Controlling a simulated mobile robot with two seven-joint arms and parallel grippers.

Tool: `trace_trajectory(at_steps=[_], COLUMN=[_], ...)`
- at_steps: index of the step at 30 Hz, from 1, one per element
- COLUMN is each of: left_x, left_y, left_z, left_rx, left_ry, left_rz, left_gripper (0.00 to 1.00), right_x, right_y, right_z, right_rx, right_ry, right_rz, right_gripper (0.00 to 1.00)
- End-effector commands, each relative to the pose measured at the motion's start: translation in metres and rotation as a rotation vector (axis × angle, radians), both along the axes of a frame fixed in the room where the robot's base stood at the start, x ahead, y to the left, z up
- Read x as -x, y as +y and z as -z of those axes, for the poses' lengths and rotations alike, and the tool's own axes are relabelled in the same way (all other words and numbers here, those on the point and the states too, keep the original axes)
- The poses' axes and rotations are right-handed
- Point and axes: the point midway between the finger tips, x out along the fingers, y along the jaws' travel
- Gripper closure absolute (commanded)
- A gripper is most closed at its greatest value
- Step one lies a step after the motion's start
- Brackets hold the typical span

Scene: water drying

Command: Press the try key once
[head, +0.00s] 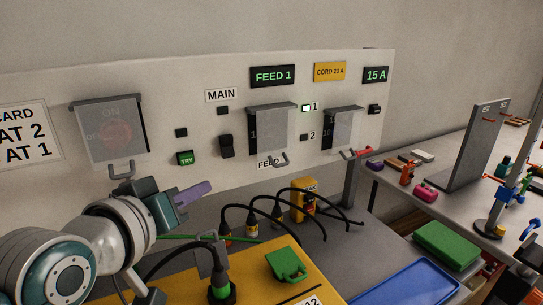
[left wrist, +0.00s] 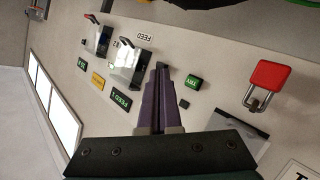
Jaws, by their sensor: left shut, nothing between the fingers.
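The try key is a small green key marked TRY (head: 185,158) on the pale upright panel (head: 180,95), below a small dark square. It also shows in the left wrist view (left wrist: 194,82), just right of my fingertips. My left gripper (head: 208,187) is shut and empty, its purple fingers together. In the head view it is below and slightly right of the try key. In the left wrist view the closed fingertips (left wrist: 160,68) point toward the panel, beside the key; I cannot tell how far from the surface they are. My right gripper is not in view.
A clear cover (head: 110,130) over a red button is left of the key. A dark MAIN switch (head: 227,146) and clear-covered feed switches (head: 270,130) are to its right. A red padlock (left wrist: 268,75) shows in the wrist view. Black cables (head: 262,205) rise from the bench below.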

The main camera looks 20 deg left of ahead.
Motion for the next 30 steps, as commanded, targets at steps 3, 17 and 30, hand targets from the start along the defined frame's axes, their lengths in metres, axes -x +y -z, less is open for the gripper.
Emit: trace_trajectory(at_steps=[3, 17, 30], left_x=[-0.011, -0.046, -0.049], left_y=[0.013, 0.054, 0.058], left_z=[0.003, 0.001, 0.0], left_rx=[-0.005, -0.002, 0.0], left_ry=[-0.003, 0.0, 0.0], left_rz=[-0.001, -0.001, 0.0], left_gripper=[1.0, 1.0, 1.0], right_x=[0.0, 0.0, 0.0], right_y=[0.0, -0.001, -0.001], right_z=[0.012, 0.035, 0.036], right_rx=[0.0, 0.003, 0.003], right_ry=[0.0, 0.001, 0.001], right_rz=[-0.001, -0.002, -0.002], right_gripper=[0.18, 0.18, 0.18])
